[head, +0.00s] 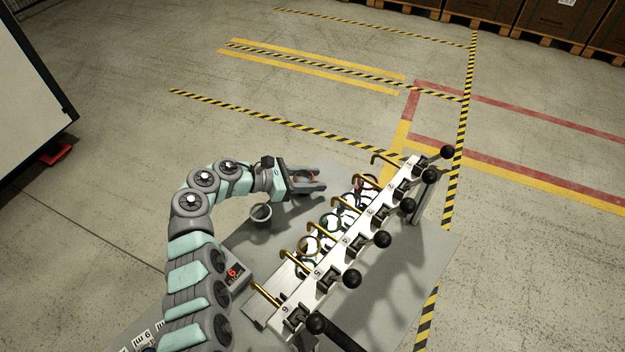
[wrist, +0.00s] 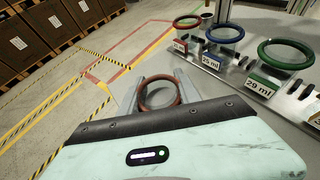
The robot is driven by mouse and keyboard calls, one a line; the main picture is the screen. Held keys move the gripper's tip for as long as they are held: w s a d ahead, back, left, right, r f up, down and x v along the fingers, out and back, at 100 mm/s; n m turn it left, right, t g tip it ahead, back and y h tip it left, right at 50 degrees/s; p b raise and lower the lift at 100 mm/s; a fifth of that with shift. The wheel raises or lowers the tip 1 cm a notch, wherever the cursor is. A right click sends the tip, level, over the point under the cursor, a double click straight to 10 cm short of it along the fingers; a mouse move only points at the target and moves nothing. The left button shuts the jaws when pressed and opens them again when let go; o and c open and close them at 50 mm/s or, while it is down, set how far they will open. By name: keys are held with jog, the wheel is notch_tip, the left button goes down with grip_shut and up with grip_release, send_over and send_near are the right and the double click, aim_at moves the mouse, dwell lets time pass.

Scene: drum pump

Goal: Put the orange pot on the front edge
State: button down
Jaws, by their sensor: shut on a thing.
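The orange pot shows in the wrist view as a reddish-orange ring-shaped rim (wrist: 143,99) between the two fingers. My gripper (wrist: 162,76) is shut on it, one finger on each side. In the head view my gripper (head: 322,179) points right near the table's far edge, and a bit of the orange rim (head: 303,177) shows between the fingers. The pot's lower body is hidden, and I cannot tell whether it touches the table. The grey table (head: 408,262) carries the pump rack.
A rack (head: 352,230) with brass spouts and black-knobbed levers runs diagonally, just right of my gripper. Several coloured pots stand under it; red (wrist: 187,22), blue (wrist: 225,32) and green (wrist: 286,54) rims show.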

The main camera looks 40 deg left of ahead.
jog(key=c, duration=0.9)
grip_release()
jog(key=shift+f, duration=0.1)
jog(key=shift+o, duration=0.2)
jog(key=p+v, duration=0.3)
jog(key=v, duration=0.9)
jog(key=shift+r, duration=0.2)
